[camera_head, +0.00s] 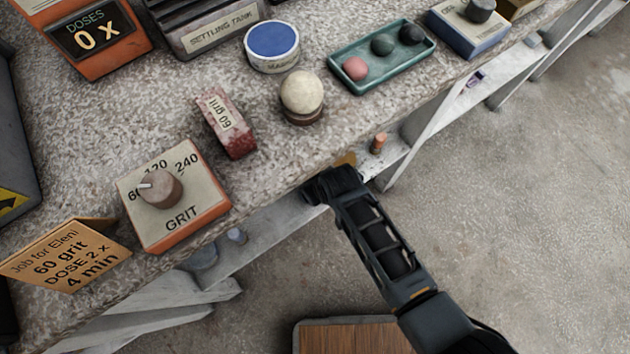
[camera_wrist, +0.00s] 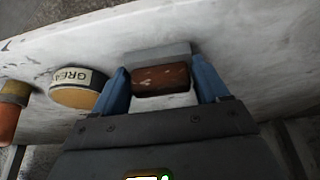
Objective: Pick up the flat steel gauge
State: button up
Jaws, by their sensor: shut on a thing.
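My gripper (camera_wrist: 160,78) is below the bench top at its front edge, over the lower shelf. In the head view its tip is mostly hidden by my wrist (camera_head: 335,183). In the wrist view its blue fingers stand on either side of a scuffed reddish-brown block (camera_wrist: 161,79) and are shut on it. A flat grey piece (camera_wrist: 157,53) lies just beyond the block, between and past the fingertips. It could be the steel gauge, but I cannot tell whether it and the brown block are one piece.
On the pale shelf (camera_wrist: 225,38), a round tin marked GREA (camera_wrist: 78,90) stands left of my gripper, with an orange-and-brown cylinder (camera_wrist: 10,105) farther left. Above, the speckled bench top (camera_head: 270,180) holds a grit dial box (camera_head: 190,212) and a teal tray (camera_head: 400,62).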

jog(key=shift+c, duration=0.5)
jog(key=shift+r, duration=0.1)
jog(key=shift+r, duration=0.55)
jog(key=v, duration=0.1)
jog(key=p+v, duration=0.1)
jog(key=v, duration=0.1)
jog(key=shift+w+d+r, duration=0.2)
jog(key=shift+w+r, duration=0.1)
jog(key=shift+r, duration=0.1)
jog(key=s+d+r+p, duration=0.2)
jog(key=s+d+r, duration=0.2)
jog(key=d, duration=0.5)
notch_tip(320, 180, up, 2)
jog(key=shift+d+r, duration=0.1)
jog(key=shift+d, duration=0.2)
